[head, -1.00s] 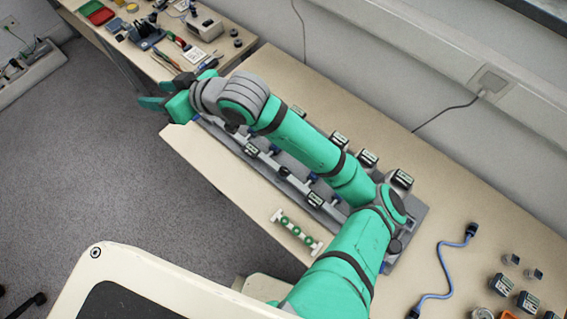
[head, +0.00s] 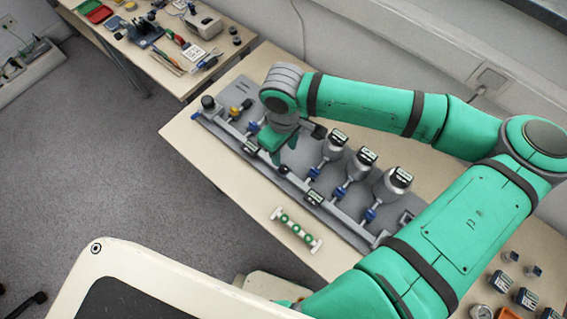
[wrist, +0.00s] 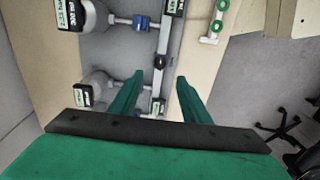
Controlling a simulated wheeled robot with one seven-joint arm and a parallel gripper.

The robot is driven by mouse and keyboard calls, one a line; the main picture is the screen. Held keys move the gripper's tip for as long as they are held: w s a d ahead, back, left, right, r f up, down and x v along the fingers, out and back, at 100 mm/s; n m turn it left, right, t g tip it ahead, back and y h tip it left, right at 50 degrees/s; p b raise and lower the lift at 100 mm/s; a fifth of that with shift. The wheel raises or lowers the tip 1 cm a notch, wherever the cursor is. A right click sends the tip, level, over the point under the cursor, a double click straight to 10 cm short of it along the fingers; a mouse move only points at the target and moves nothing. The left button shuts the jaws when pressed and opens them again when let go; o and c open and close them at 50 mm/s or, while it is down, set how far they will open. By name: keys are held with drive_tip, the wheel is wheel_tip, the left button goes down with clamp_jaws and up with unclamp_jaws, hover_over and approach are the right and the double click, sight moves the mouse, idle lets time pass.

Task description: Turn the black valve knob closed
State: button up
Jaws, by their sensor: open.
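A small black knob (head: 283,171) sits on the long grey pipe of the rig in the head view. It also shows in the wrist view (wrist: 160,62), on the pipe just beyond and between my fingertips. My gripper (head: 275,156) is above the pipe, just up and left of this knob in the head view. In the wrist view my gripper (wrist: 159,80) has its two green fingers apart with nothing held between them. I cannot tell how far the knob is turned. A larger dark round knob (head: 208,102) stands at the rig's far left end.
Grey canisters with dark labelled boxes (head: 364,160) stand along the rig, with blue fittings (head: 371,215) between them and the pipe. A rack with green rings (head: 296,231) lies on the clear table strip in front. A second table (head: 150,50) holds tools.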

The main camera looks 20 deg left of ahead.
sight(283, 167)
wheel_tip(283, 167, down, 10)
drive_tip(key=shift+a+f, duration=0.1)
drive_tip(key=shift+f, duration=0.05)
idle(0.3)
drive_tip(key=shift+c, duration=0.6)
drive_tip(key=c, duration=1)
